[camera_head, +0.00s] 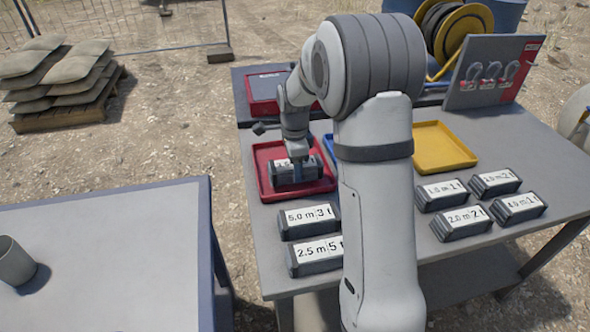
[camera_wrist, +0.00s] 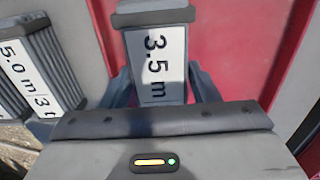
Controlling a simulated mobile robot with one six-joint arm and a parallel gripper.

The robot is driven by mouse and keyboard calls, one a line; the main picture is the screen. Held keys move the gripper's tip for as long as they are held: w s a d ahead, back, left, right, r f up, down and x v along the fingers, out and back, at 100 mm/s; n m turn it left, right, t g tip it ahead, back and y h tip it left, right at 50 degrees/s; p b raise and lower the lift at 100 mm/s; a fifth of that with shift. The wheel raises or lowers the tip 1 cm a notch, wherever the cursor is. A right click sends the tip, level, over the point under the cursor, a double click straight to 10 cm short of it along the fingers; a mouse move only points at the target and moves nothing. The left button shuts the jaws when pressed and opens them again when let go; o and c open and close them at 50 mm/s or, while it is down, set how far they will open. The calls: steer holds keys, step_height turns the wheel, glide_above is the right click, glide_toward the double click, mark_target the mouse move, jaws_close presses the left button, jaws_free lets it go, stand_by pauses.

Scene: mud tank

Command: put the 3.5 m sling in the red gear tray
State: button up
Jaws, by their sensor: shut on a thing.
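The 3.5 m sling (camera_wrist: 157,62) is a dark grey bundle with a white label, seen in the wrist view between my gripper's two fingers. My gripper (camera_head: 297,165) is shut on it. In the head view the sling (camera_head: 284,174) is over the red gear tray (camera_head: 263,154), inside its outline. I cannot tell whether the sling touches the tray floor. Red tray surface (camera_wrist: 235,30) shows behind and beside the sling in the wrist view. My arm hides part of the table.
The 5.0 m sling (camera_head: 309,221) and 2.5 m sling (camera_head: 316,254) lie in front of the red tray. A yellow tray (camera_head: 443,147) and several slings (camera_head: 461,222) are to the right. A shackle board (camera_head: 492,72) stands at the back. A separate table (camera_head: 110,250) is at left.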

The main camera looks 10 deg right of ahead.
steer(key=shift+f, duration=0.85)
steer(key=shift+f, duration=0.1)
steer(key=o, duration=1.2)
